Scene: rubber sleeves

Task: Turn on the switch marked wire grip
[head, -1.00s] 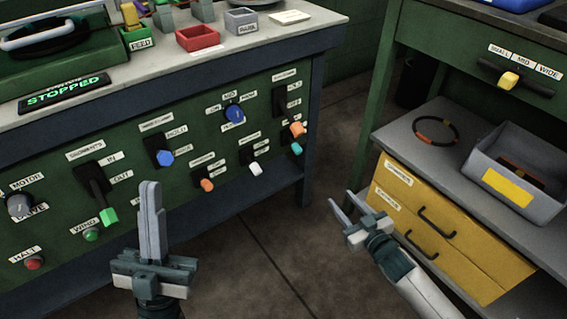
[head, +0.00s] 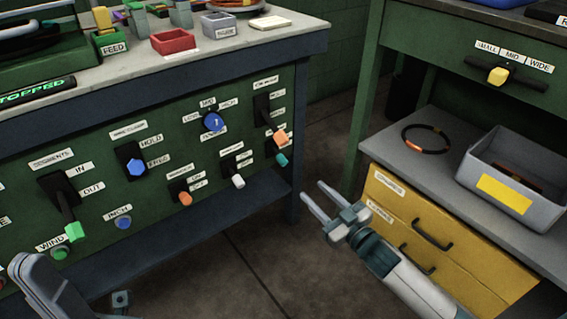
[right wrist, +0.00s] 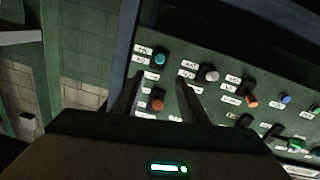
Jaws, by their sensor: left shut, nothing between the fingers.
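The green control panel (head: 150,225) carries several knobs and levers with small white labels. I cannot read which label says wire grip. Small switches with orange (head: 185,198), white (head: 238,181) and teal (head: 282,159) tips run along its lower right. A lever with an orange knob (head: 280,138) hangs above the teal tip. My right gripper (head: 313,192) is open and empty, in front of the panel's right end; its spread fingers also show in the right wrist view (right wrist: 158,85), over the panel switches. My left gripper (head: 26,263) is shut and empty at the lower left, partly cut off.
A grey worktop (head: 290,38) above the panel holds a red tray (head: 175,40) and other items. At right, a shelf unit holds yellow drawers (head: 400,205), a grey bin (head: 515,180) and a ring (head: 427,139). Open floor (head: 260,265) lies between the benches.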

